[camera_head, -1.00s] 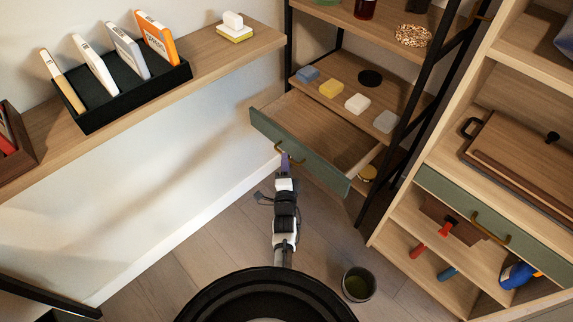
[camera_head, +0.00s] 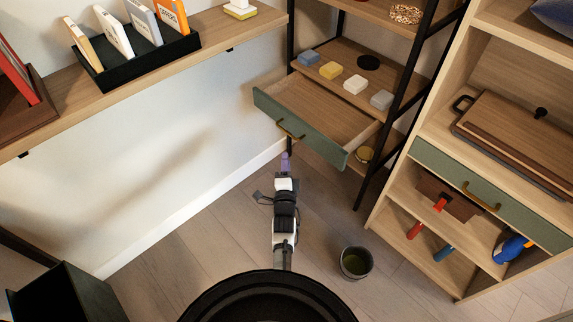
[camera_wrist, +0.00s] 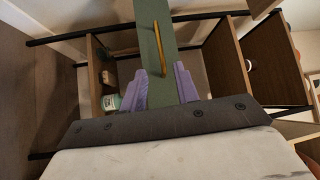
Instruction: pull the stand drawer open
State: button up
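The stand drawer (camera_head: 330,110) is pulled well out of the dark-framed stand, its empty wooden inside showing. Its green front (camera_head: 318,143) carries a brass handle (camera_head: 290,130). My gripper (camera_head: 286,160) is just below and in front of the handle in the head view, with a small gap between them. In the wrist view, the purple fingers of my gripper (camera_wrist: 163,82) are spread apart. The brass handle (camera_wrist: 160,48) lies ahead of the fingertips on the green front (camera_wrist: 146,25). Nothing is held.
Several coloured blocks lie on the stand shelf (camera_head: 330,55) above the drawer. A dark bin (camera_head: 356,264) stands on the floor right of my arm. A wooden cabinet (camera_head: 430,125) is at the right. A wall shelf (camera_head: 215,40) holds a book tray. Floor left of my arm is clear.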

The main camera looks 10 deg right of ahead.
jog(key=shift+s+a+f, duration=0.1)
jog(key=shift+s, duration=0.35)
dwell(0.3)
